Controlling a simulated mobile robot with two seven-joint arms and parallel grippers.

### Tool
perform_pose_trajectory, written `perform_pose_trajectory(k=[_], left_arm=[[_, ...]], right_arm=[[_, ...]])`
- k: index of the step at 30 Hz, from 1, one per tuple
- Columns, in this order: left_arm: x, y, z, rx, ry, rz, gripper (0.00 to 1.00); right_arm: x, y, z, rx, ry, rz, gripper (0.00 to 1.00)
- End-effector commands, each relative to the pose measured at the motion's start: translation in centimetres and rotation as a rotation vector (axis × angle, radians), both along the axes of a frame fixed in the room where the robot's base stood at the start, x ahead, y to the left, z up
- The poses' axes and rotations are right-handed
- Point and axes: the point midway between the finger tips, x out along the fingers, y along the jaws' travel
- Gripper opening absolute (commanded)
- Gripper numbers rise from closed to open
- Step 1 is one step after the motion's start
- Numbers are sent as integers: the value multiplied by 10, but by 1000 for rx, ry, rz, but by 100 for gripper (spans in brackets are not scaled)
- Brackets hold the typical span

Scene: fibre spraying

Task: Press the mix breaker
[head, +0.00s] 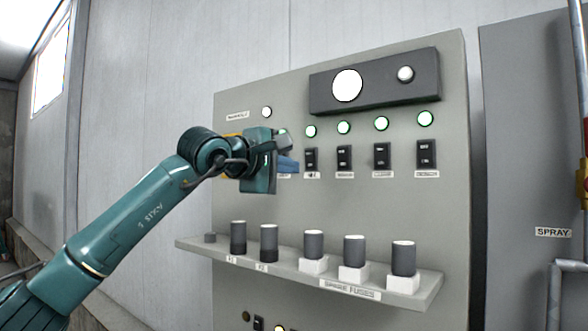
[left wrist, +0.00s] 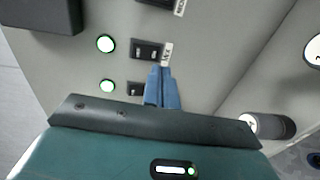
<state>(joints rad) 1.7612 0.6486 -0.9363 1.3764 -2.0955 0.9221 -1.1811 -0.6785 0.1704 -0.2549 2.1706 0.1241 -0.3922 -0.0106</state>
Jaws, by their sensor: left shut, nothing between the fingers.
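The grey control panel (head: 240,200) carries a row of black rocker breakers with small white labels. The breaker that seems labelled MIX (head: 311,160) is second from the left, just right of my left gripper (head: 297,165). It also shows in the left wrist view (left wrist: 147,50), with its label beside it. My left gripper's blue fingers (left wrist: 160,70) are shut and empty. The tips lie close to the label's edge, and I cannot tell whether they touch the panel. The leftmost breaker (left wrist: 136,88) is partly hidden behind the fingers. My right gripper is not in view.
Lit green-rimmed lamps (head: 344,127) sit above the breakers. More breakers (head: 382,156) stand to the right. Below, a shelf (head: 300,275) with spare fuses (head: 354,250) juts out from the panel. A dark lamp box (head: 375,85) protrudes above.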

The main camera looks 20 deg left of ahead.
Motion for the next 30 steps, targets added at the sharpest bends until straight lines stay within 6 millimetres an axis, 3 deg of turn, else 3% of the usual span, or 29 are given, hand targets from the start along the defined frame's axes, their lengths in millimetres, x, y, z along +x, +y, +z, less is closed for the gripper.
perform_pose_trajectory(k=[4, 12, 18, 30], left_arm=[[-37, 15, -9, 2, -5, 2, 0], [-81, 30, -13, 0, -3, 0, 0], [-92, 34, -14, 0, 0, 0, 0], [-92, 34, -13, 0, -1, -1, 0]], right_arm=[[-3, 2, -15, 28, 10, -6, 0], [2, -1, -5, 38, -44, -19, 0], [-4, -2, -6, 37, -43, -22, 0], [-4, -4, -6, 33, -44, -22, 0]])
